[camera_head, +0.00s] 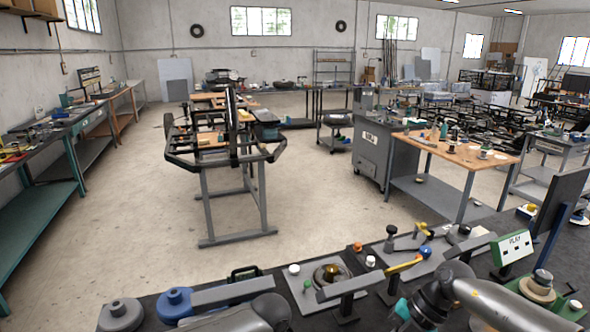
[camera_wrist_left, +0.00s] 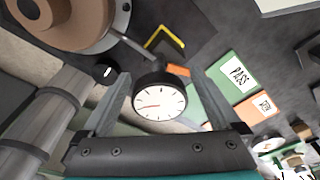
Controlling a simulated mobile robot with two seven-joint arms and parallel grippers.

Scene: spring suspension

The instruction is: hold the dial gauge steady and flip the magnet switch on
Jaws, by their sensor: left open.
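In the left wrist view, the dial gauge (camera_wrist_left: 158,103) has a round white face, a dark rim and a red needle. A thin rod (camera_wrist_left: 138,47) runs up and left behind it. My left gripper (camera_wrist_left: 158,78) is open, with one finger on each side of the gauge. A gap shows between the gauge and each finger; depth is hard to judge. I cannot clearly make out the magnet switch. In the head view I cannot pick out the gauge, and my right gripper does not show there.
A green PASS box (camera_wrist_left: 237,75) and an orange box (camera_wrist_left: 259,106) stand right of the gauge. A brown round part (camera_wrist_left: 62,22) is at upper left. In the head view, the green sign box (camera_head: 512,247) stands on the crowded dark bench, with open floor beyond.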

